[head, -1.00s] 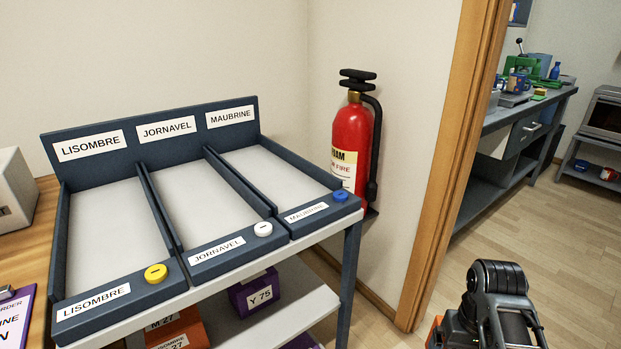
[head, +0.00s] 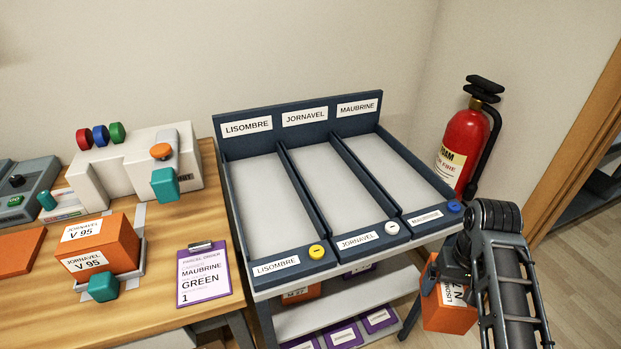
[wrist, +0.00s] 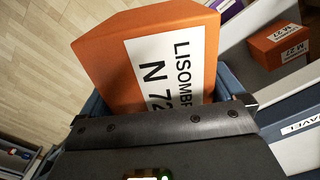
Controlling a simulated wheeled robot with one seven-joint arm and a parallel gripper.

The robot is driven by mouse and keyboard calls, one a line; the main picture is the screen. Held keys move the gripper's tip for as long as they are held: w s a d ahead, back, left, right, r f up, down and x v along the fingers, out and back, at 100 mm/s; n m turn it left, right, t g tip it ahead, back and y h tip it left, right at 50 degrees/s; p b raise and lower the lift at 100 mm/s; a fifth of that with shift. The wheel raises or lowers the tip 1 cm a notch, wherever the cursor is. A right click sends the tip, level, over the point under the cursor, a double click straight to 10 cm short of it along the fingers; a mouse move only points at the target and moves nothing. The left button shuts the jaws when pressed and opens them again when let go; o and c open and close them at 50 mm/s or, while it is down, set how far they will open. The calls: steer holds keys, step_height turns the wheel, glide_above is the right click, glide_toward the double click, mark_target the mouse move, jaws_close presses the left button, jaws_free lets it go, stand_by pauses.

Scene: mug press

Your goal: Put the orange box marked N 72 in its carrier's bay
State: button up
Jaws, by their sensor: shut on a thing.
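The orange box marked N 72 (wrist: 115,55) is in my gripper (wrist: 165,108); its white label reads LISOMBRE. In the head view the box (head: 440,314) hangs at the lower right, beside the right front corner of the sorting rack (head: 335,260). My gripper is shut on it, its fingers partly hidden by my arm. The rack has three bays, all empty: LISOMBRE (head: 266,205) on the left with a yellow button (head: 317,252), JORNAVEL (head: 328,183) in the middle with a white button, MAUBRINE (head: 388,168) on the right with a blue button.
A fire extinguisher (head: 463,145) hangs on the wall right of the rack. A wooden bench (head: 180,285) on the left holds an orange V 95 box (head: 100,243), a purple clipboard (head: 204,277) and a white machine (head: 115,165). Several boxes sit on shelves below the bays.

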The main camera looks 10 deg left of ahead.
steer(key=r+p, duration=0.2)
steer(key=r, duration=0.2)
steer(key=shift+w, duration=0.2)
steer(key=shift+w+d+r, duration=0.1)
steer(key=shift+w+r, duration=0.05)
steer(key=shift+w, duration=0.1)
